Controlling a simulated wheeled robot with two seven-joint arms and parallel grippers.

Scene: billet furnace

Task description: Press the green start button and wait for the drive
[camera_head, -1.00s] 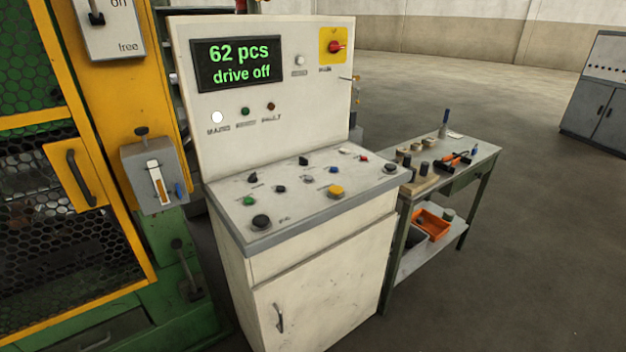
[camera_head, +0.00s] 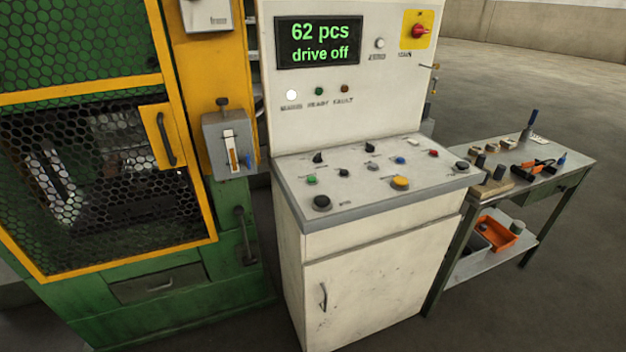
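The green button (camera_head: 311,180) is on the left part of the sloped panel of the white control cabinet (camera_head: 375,268). Nothing touches it. The display (camera_head: 318,42) above it reads "62 pcs" and "drive off" in green letters. Below the display, the white lamp (camera_head: 291,95) looks bright, while the green lamp (camera_head: 318,91) and the red lamp (camera_head: 345,89) look dark. Neither of my grippers shows in the view.
Beside the green button are a large black knob (camera_head: 321,203), a yellow button (camera_head: 400,183) and several small switches. A green machine with a yellow-framed mesh door (camera_head: 95,165) stands left. A tool table (camera_head: 567,178) stands right. Open floor lies beyond.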

